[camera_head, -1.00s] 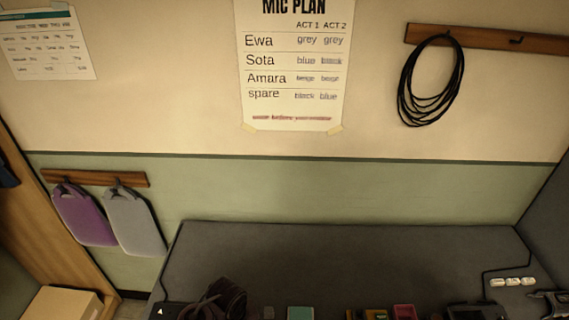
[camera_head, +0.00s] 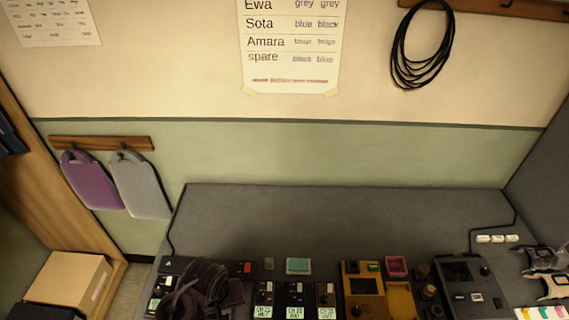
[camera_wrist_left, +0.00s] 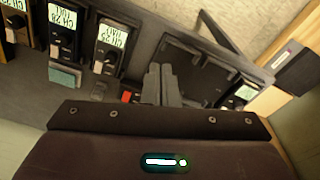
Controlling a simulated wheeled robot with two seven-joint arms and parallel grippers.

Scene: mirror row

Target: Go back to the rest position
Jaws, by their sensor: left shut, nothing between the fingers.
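My left gripper (camera_head: 205,285) shows as a dark purple-brown shape at the bottom left of the head view, above the left part of the dark grey table (camera_head: 350,215). In the left wrist view its grey fingers (camera_wrist_left: 160,84) are together, with nothing between them. They are over the tabletop gear, beside a small red patch and in front of an empty-looking black tray (camera_wrist_left: 195,70). The gripper hides part of the gear beneath it in the head view. My right gripper is not in view.
Several black packs with lit displays (camera_head: 295,295) stand in a row right of my left gripper. Beyond are a mustard-yellow device (camera_head: 362,285), a pink box (camera_head: 396,266) and a dark device (camera_head: 470,285). The table's back strip is clear.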

